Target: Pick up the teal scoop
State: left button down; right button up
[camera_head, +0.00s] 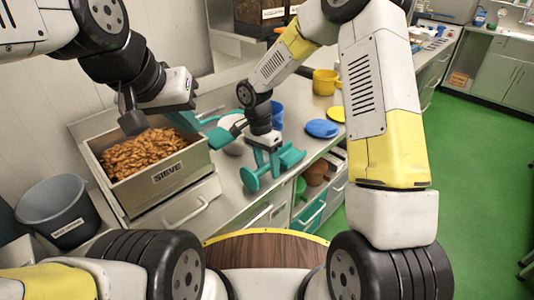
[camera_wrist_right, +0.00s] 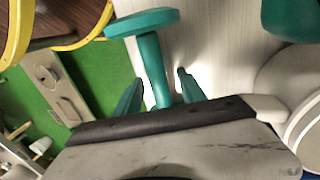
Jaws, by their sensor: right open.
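The teal scoop (camera_head: 250,180) is on the grey counter, right of the sieve box, with its round end toward me and a broader teal part to the right. In the right wrist view, its handle (camera_wrist_right: 152,65) runs between the teal fingers of my right gripper (camera_wrist_right: 160,80), with gaps visible on both sides. My right gripper (camera_head: 265,158) is open and low over the scoop, around the handle and not clamped on it. My left gripper (camera_head: 205,117) is at the sieve box's right rear edge; its jaw opening is unclear.
The sieve box (camera_head: 168,175) full of brown nuts stands left of the scoop. A grey bucket (camera_head: 58,212) is at far left. Behind and right are a blue cup (camera_head: 276,115), a blue lid (camera_head: 322,128) and a yellow pot (camera_head: 325,82). Open drawers lie below the counter edge.

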jog(key=shift+c, duration=0.5)
grip_shut()
jog(key=shift+r, duration=0.2)
jog(key=shift+r, duration=0.25)
jog(key=r, duration=0.3)
jog(key=shift+s, duration=0.3)
jog(key=s+a+r, duration=0.1)
jog(key=s+a, duration=0.1)
jog(key=s, duration=1.3)
notch_tip(320, 180, up, 5)
jog(key=shift+s+d+r, duration=0.1)
jog(key=shift+s+d, duration=0.05)
